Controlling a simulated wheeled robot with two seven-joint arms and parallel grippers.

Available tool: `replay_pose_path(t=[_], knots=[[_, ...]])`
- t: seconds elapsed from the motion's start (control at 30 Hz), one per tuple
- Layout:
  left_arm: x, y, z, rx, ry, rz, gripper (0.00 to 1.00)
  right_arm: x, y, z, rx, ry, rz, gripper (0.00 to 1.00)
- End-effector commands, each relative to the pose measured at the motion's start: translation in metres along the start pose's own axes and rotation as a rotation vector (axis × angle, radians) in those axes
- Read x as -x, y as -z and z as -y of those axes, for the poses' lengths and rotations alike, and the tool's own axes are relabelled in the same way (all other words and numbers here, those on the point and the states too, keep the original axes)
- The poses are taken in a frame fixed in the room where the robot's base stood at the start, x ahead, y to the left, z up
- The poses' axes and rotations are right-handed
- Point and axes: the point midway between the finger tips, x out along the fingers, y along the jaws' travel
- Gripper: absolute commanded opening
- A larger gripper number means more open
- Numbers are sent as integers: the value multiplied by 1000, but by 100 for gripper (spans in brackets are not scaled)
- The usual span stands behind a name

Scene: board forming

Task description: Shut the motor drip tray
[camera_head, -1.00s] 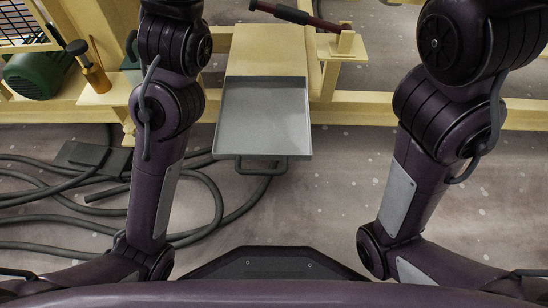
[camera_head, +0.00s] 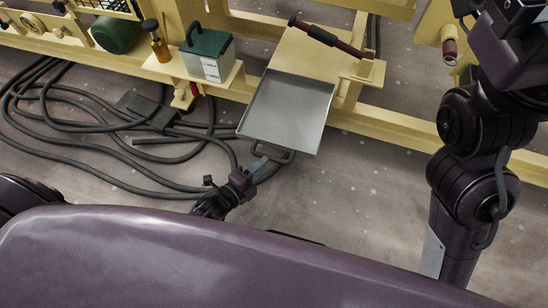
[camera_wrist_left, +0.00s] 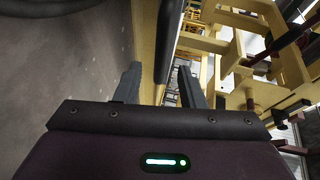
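The grey drip tray (camera_head: 287,108) sticks out from under the yellow frame in the head view, low and empty. Its dark loop handle (camera_head: 285,158) is on the near edge. My left gripper (camera_head: 262,163) is at the left part of this handle; whether it touches cannot be told. In the left wrist view its two fingers (camera_wrist_left: 160,88) stand apart, open. A dark rounded bar (camera_wrist_left: 167,40) shows beyond and between them, perhaps the handle. My right arm is folded at the right of the head view; its gripper does not show.
The yellow frame (camera_head: 395,125) runs across behind the tray. A green-topped box (camera_head: 208,55), an amber bottle-like part (camera_head: 156,42) and a green motor (camera_head: 117,33) are to the left. Black hoses (camera_head: 90,130) lie on the floor at left. The floor right of the tray is clear.

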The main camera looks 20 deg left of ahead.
Motion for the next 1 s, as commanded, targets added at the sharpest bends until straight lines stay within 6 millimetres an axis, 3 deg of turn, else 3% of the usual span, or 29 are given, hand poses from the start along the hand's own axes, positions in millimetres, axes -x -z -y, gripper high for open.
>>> replay_pose_path(t=[0.1, 0.3, 0.67, 0.93, 1.0], knots=[[-23, 0, -3, 1, 5, 0, 36, -1, 6, 5, 3, 16, -29, 100], [-47, 0, -2, 3, 4, 0, 36, -7, 12, 6, 15, 26, -54, 100], [-53, 0, 1, 3, 2, 0, 36, -11, 13, 6, 19, 28, -59, 100], [-53, 0, 1, 4, 2, 0, 2, -11, 13, 6, 19, 28, -59, 100], [-53, 0, 1, 4, 2, 0, 0, -11, 13, 6, 19, 28, -59, 100]])
